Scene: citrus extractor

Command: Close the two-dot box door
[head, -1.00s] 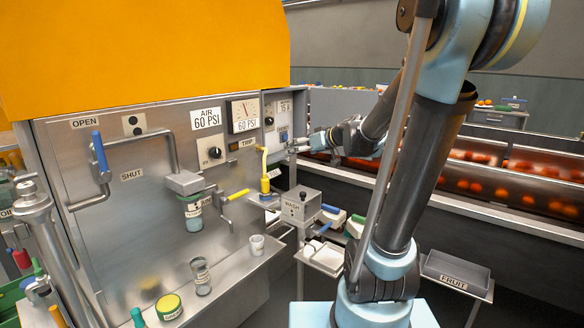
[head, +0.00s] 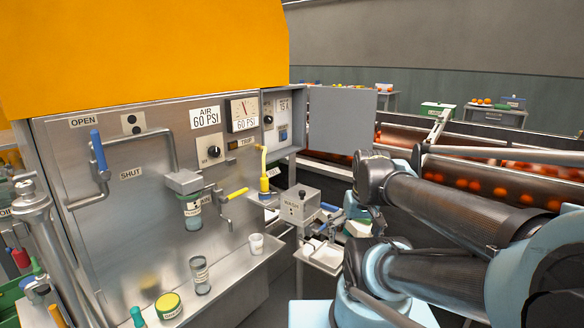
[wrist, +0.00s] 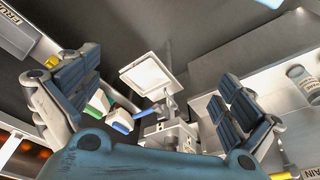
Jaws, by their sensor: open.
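A flat grey door panel (head: 342,118) stands open at the right end of the steel cabinet, sticking out to the right from the box beside the gauges. I see no dots on its visible face. The door does not show clearly there. In the head view my arm is folded low at right, below and to the right of the door; I cannot make out the fingers.
A small grey box (head: 300,205) with a wash label stands below the door. A white square tray (wrist: 150,70) and blue and green handled things show beyond my fingers. A conveyor with oranges (head: 470,175) runs behind my arm. Cups stand on the steel ledge (head: 225,282).

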